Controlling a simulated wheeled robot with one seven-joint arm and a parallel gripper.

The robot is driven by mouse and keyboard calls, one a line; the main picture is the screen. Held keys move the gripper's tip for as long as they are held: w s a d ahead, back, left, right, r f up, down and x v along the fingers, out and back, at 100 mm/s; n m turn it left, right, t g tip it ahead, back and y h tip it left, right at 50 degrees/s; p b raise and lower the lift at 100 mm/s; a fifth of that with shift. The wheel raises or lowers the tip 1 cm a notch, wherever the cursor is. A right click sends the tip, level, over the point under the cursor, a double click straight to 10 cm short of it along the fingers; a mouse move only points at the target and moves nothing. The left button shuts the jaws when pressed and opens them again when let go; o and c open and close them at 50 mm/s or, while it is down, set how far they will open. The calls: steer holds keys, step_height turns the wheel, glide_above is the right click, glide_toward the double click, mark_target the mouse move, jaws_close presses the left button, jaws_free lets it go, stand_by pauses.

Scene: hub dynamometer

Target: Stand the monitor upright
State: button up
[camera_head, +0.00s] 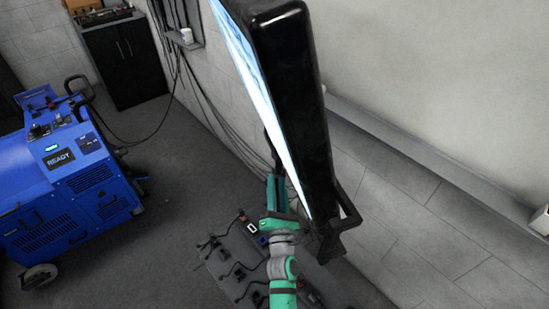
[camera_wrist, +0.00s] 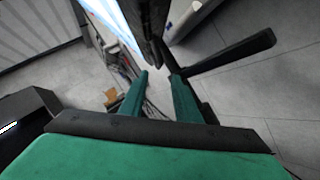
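The monitor (camera_head: 290,90) is a large black slab with a lit, pale blue screen on its left side. The wrist view shows the monitor's dark edge (camera_wrist: 153,35) and a black bar (camera_wrist: 235,55) reaching right. My gripper (camera_wrist: 159,76) has its two green fingers apart, with the dark edge just beyond the tips. I see nothing clearly held. Whether the fingers touch the monitor cannot be told.
A blue wheeled machine (camera_head: 65,185) marked READY stands at the left. A black cabinet (camera_head: 125,60) is at the back, with a cup (camera_head: 187,35) on a wall shelf. Cables and small parts lie on a grey surface below my arm. A ledge (camera_head: 430,150) runs along the right wall.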

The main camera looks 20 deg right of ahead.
steer(key=x, duration=1)
steer(key=shift+w, duration=0.1)
jaws_close()
